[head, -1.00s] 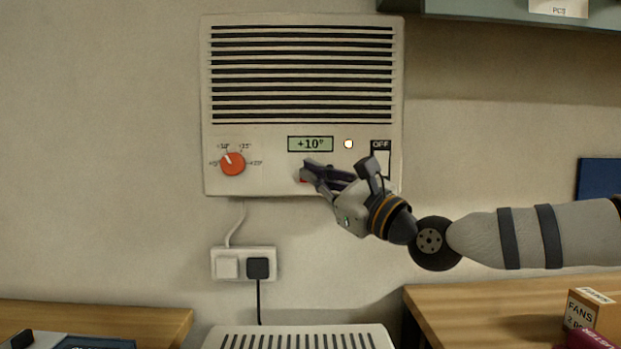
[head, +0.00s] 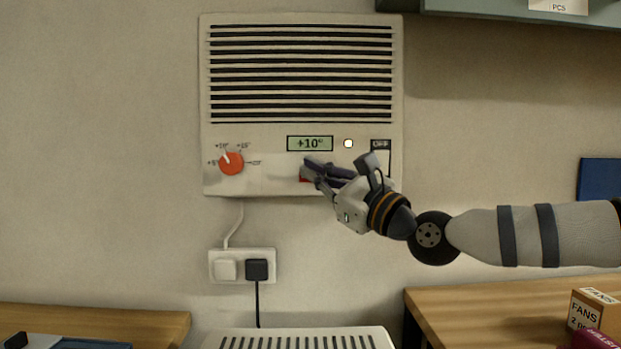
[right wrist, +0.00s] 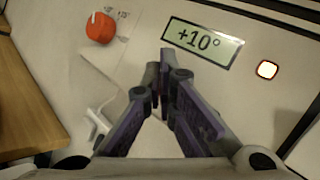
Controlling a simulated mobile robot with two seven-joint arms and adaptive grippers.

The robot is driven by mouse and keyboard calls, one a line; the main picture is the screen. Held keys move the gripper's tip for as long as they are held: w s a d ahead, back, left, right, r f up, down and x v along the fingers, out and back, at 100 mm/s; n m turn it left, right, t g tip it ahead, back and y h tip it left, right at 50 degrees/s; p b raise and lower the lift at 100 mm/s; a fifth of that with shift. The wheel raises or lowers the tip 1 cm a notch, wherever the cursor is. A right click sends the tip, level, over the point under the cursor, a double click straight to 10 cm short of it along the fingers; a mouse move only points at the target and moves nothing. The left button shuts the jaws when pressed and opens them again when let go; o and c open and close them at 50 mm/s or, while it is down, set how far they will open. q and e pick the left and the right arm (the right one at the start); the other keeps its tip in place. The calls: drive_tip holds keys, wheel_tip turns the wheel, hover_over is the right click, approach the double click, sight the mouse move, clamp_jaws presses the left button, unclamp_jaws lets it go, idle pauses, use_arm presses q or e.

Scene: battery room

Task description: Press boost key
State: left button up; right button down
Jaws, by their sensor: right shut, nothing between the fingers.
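The white wall heater (head: 300,75) has a dark slotted grille, a red dial (head: 232,163), a display (head: 310,144) reading +10° and a lit round lamp (head: 348,144). A red key (head: 304,179) below the display is mostly hidden behind my right gripper (head: 308,168). In the right wrist view the gripper (right wrist: 163,65) is shut and empty, its tips just below the display (right wrist: 202,41). Whether the tips touch the key cannot be told. The OFF switch (head: 380,146) is partly behind the gripper. My left gripper is not in view.
A double socket (head: 242,266) with a black plug sits below the heater. A wooden bench (head: 480,295) with a FANS box (head: 584,312) is at lower right, another bench (head: 130,318) at lower left. A shelf (head: 490,14) overhangs at upper right.

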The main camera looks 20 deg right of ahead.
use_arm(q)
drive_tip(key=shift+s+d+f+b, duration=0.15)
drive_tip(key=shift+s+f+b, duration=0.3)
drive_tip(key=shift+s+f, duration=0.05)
use_arm(e)
drive_tip(key=shift+w+d+f, duration=0.2)
drive_tip(key=shift+d+f, duration=0.05)
drive_tip(key=shift+f, duration=0.25)
drive_tip(key=shift+s+a, duration=0.1)
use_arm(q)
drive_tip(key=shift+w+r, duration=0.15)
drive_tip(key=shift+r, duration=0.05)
use_arm(e)
drive_tip(key=shift+s+a+f, duration=0.25)
drive_tip(key=shift+s+a, duration=0.15)
use_arm(q)
drive_tip(key=shift+p, duration=0.3)
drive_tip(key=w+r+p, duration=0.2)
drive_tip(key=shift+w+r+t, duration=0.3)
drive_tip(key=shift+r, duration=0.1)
use_arm(e)
drive_tip(key=s, duration=0.1)
drive_tip(key=s+a, duration=0.1)
drive_tip(key=s, duration=0.2)
drive_tip(key=shift+s+a+r, duration=0.25)
drive_tip(key=shift+a+r, duration=0.05)
